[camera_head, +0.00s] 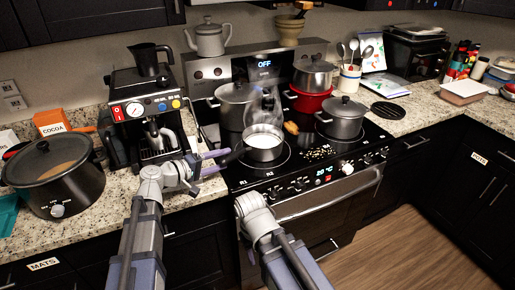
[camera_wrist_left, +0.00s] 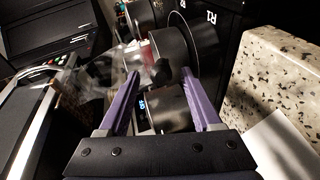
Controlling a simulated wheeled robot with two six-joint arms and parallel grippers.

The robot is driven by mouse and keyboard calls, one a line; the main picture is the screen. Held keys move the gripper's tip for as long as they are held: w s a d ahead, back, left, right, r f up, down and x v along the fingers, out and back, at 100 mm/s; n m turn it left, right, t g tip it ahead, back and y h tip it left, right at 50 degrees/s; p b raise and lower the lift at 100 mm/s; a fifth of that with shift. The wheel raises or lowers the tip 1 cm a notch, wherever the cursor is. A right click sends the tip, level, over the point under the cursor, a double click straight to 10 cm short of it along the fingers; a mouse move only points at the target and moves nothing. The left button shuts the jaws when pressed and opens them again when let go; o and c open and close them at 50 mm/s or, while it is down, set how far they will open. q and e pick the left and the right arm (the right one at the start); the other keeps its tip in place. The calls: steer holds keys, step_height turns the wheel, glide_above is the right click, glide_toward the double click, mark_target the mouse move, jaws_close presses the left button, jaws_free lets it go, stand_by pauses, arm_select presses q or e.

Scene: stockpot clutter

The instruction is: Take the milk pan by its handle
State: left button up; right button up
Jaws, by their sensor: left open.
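The milk pan (camera_head: 263,145) is a small metal pan holding white liquid, on the front left burner. Its dark handle (camera_head: 234,153) points left, towards my left gripper (camera_head: 222,161). The gripper's purple fingers are spread apart around or close beside the handle's end; contact cannot be told. In the left wrist view my left gripper (camera_wrist_left: 162,85) is open, with a dark rounded piece (camera_wrist_left: 168,108) between its fingers, likely the handle. Steam partly blurs the area above the pan.
A grey pot (camera_head: 236,105), a red pot (camera_head: 308,102) and a lidded pot (camera_head: 342,118) stand around the pan. The coffee machine (camera_head: 150,110) and slow cooker (camera_head: 55,178) are to the left. Open floor (camera_head: 400,255) lies at lower right.

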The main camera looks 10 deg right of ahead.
mark_target(231, 157)
arm_select(q)
steer(key=x, duration=0.4)
steer(key=shift+w+f+b, duration=0.1)
steer(key=shift+b, duration=0.3)
jaws_close()
